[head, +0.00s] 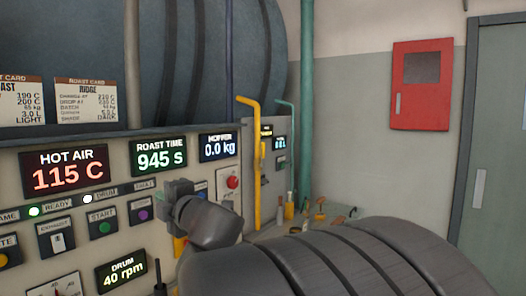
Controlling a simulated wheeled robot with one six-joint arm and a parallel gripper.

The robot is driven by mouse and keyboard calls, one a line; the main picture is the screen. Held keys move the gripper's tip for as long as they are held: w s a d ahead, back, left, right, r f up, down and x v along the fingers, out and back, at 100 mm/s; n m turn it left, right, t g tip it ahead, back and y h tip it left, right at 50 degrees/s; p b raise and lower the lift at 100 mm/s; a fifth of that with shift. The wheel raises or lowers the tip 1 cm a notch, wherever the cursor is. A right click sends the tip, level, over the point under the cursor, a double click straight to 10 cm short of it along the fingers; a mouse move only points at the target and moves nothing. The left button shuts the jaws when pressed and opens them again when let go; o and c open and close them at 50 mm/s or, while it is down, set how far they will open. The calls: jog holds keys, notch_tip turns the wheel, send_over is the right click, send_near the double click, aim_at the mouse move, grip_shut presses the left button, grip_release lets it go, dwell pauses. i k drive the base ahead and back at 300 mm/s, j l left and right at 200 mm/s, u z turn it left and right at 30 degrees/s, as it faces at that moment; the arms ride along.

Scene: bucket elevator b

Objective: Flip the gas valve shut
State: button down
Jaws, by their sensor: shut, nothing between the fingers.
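My gripper (176,194) is the dark grey block at the end of my arm, in front of the roaster's control panel (75,200). It is shut and empty, near the start button and the round purple button. A yellow pipe (256,195) runs down to the right of the panel. Another yellow part (180,247) shows below my wrist, partly hidden by my arm. I cannot tell for sure which one is the valve. My gripper is apart from the pipe, to its left.
A red button (233,182) sits on the panel's right end. A bench with bottles and small tools (300,212) is behind my arm. A green pipe (307,100), a red wall box (421,85) and a door (492,150) are farther back. My arm hides the lower right.

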aim_at(263, 150)
jog(key=i+l+u, duration=0.15)
jog(key=i+l, duration=1.8)
